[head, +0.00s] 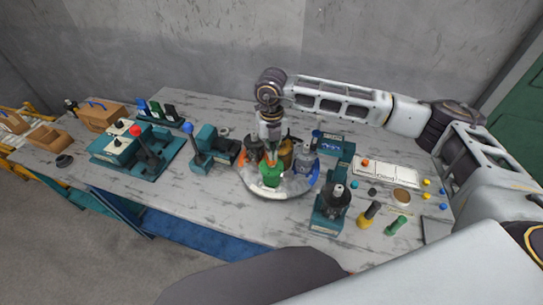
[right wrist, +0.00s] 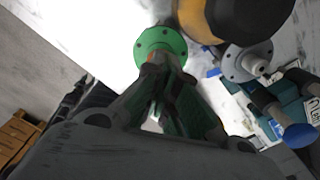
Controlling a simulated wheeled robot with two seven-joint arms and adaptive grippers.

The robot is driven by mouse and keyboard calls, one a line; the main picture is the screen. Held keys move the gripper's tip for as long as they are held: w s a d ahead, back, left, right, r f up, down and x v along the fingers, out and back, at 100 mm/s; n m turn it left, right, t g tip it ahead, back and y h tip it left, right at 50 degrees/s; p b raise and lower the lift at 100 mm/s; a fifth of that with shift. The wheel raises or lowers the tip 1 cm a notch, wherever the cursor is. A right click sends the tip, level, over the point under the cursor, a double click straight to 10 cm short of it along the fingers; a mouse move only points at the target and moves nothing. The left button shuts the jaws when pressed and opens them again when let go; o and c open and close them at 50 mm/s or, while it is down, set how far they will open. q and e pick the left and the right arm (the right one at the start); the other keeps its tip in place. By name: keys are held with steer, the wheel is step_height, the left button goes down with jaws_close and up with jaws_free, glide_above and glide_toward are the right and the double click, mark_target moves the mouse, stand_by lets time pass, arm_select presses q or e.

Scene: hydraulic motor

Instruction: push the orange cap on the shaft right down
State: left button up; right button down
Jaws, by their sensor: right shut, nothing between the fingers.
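A green motor (head: 271,175) stands on the front of a round turntable (head: 262,191). Its green flange (right wrist: 160,42) shows in the right wrist view. A small patch of the orange cap (right wrist: 151,57) shows over the flange, right at my fingertips; the rest is hidden behind the fingers. My right gripper (head: 270,147) points down over the green motor, and it also shows in the right wrist view (right wrist: 165,75). It is shut with nothing held. I cannot tell whether the fingertips touch the cap or how far down it sits. My left gripper is not in view.
A yellow-and-black motor (right wrist: 235,15) and a grey motor (head: 305,158) stand close by on the turntable. A teal press-like stand (head: 328,215) is to the right, a teal lever device (head: 205,150) to the left. Small coloured parts lie at the right.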

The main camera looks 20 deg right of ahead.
steer(key=shift+f+b, duration=0.85)
steer(key=shift+f, duration=0.15)
steer(key=shift+r, duration=0.15)
stand_by(0.7)
steer(key=shift+r+p, duration=1.3)
steer(key=shift+r, duration=1.9)
